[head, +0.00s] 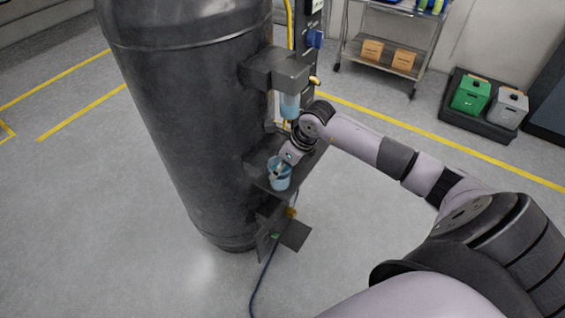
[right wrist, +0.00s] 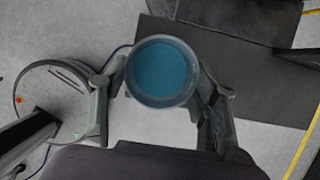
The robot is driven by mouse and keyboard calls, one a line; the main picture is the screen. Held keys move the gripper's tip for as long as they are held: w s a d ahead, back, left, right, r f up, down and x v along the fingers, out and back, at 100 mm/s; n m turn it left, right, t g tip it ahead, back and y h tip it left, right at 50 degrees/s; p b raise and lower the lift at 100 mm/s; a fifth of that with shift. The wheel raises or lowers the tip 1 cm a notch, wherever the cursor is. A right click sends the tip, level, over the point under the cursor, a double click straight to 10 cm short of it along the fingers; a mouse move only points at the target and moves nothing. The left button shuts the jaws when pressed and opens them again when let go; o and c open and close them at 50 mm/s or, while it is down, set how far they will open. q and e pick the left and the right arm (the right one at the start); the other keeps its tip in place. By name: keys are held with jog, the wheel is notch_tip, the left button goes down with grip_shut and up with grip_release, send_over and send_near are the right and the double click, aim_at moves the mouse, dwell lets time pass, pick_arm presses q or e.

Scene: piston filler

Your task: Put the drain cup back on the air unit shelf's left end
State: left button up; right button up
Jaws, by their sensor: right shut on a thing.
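The drain cup (head: 279,177) is a small open cup, blue inside. My right gripper (head: 287,160) is shut on it. In the right wrist view the drain cup (right wrist: 162,72) sits between the two fingers of my right gripper (right wrist: 162,88), its round mouth facing the camera. The air unit shelf (head: 260,172) is a dark plate on the side of the black tank. In the right wrist view the cup overlaps the left edge of the dark shelf plate (right wrist: 225,62). I cannot tell whether the cup touches the shelf. My left gripper is not in view.
The black tank (head: 185,120) stands close to the left of the shelf. The air unit (head: 283,72), with a clear blue bowl (head: 290,105), hangs above the shelf. A lower dark plate (head: 295,235) and a hose (head: 262,280) are below. Open floor lies to the left.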

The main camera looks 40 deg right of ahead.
jog(key=shift+f, duration=0.15)
jog(key=o, duration=1.3)
jog(key=shift+r, duration=0.35)
jog(key=b+v, duration=0.2)
jog(key=v, duration=0.9)
jog(key=shift+s+d+r, duration=0.15)
jog(key=shift+s+r, duration=0.1)
jog(key=shift+r, duration=0.05)
